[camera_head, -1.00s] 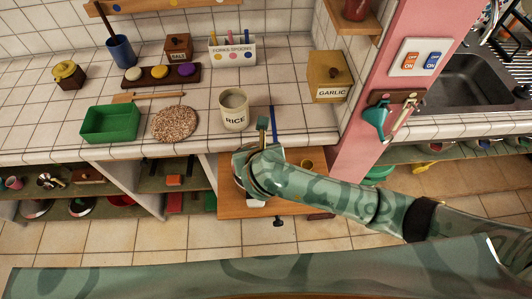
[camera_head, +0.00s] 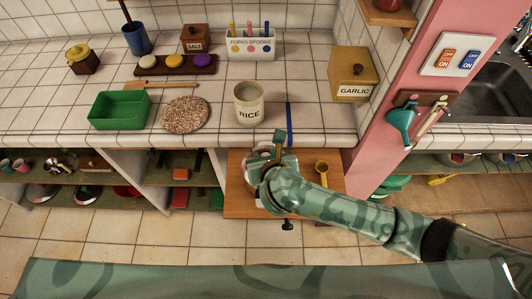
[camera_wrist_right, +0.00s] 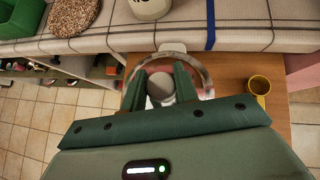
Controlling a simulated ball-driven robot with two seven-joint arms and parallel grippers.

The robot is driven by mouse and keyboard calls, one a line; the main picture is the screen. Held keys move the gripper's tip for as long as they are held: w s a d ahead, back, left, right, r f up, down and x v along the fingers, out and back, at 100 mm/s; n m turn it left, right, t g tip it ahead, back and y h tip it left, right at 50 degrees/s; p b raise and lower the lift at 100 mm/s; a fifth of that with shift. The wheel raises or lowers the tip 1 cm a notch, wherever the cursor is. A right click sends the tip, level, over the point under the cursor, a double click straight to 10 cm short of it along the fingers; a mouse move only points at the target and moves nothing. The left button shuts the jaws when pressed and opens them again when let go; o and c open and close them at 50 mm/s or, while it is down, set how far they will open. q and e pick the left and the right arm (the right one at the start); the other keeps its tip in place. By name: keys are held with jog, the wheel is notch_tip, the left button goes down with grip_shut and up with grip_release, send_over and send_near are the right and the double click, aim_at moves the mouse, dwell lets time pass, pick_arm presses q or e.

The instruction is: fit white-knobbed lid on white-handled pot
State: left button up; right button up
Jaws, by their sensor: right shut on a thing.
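My right gripper (camera_head: 272,165) is over the pull-out wooden board below the counter. In the right wrist view its two fingers (camera_wrist_right: 161,88) are shut on the white knob (camera_wrist_right: 160,84) of the lid. The lid's pale ring-like rim (camera_wrist_right: 200,65) shows around the fingers. Red and white parts show just under the rim, probably the pot, which is mostly hidden by the lid, my fingers and my wrist. I cannot tell whether the lid is seated or just above it. In the head view my forearm covers most of this spot. My left gripper is not in view.
A yellow cup (camera_head: 322,168) stands on the wooden board (camera_head: 325,187), right of my gripper. The counter edge with a blue strip (camera_head: 289,123) is close behind it. A rice jar (camera_head: 249,105) stands on the counter above. Open shelves with pots and lids lie to the left.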

jog(key=shift+f, duration=0.4)
jog(key=shift+s+f+b, duration=0.1)
jog(key=shift+f+b, duration=0.3)
jog(key=shift+b, duration=0.05)
dwell(0.6)
jog(key=o, duration=1.1)
jog(key=shift+o, duration=0.2)
jog(key=shift+r, duration=0.2)
jog(key=p+v, duration=1.2)
jog(key=v, duration=0.4)
